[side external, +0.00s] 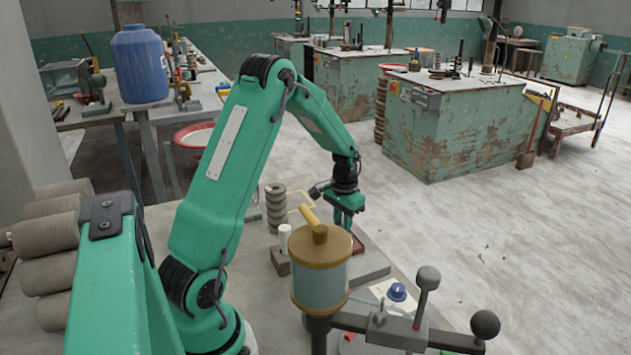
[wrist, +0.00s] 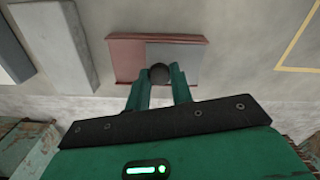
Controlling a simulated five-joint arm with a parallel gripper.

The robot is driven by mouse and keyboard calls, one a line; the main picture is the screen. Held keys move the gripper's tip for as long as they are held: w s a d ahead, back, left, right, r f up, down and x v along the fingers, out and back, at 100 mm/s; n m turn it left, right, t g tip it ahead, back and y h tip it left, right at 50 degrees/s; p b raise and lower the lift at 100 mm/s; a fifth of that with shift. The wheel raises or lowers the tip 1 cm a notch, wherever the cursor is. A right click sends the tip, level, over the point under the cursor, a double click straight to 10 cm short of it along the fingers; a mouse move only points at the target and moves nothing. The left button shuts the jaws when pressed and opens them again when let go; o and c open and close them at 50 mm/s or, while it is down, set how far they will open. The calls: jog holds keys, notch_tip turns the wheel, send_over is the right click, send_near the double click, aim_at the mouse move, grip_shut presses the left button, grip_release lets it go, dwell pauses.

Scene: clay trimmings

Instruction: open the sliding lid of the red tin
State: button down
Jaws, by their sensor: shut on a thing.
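The red tin (wrist: 125,62) lies flat below my gripper (wrist: 160,75) in the wrist view. Its left part shows red and its right part shows a flat grey panel (wrist: 180,60) between red rims. A dark round knob (wrist: 159,72) sits near the grey panel's left edge, between my two green fingers. My gripper is shut on this knob. In the side view my gripper (side external: 344,224) points down over the tin, of which only a bit of red (side external: 357,243) shows behind the blue-bodied canister. The fingertips and knob are hidden there.
The canister (side external: 319,285) with a tan top and handle stands in front of the tin. A stack of grey rings (side external: 276,208) stands left of my gripper. A grey bar (side external: 367,271) and a blue-capped item (side external: 397,292) lie nearby.

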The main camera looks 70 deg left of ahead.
jog(key=shift+d, duration=3.2)
jog(key=c, duration=1.2)
grip_release()
jog(key=shift+r, duration=0.1)
notch_tip(320, 180, up, 8)
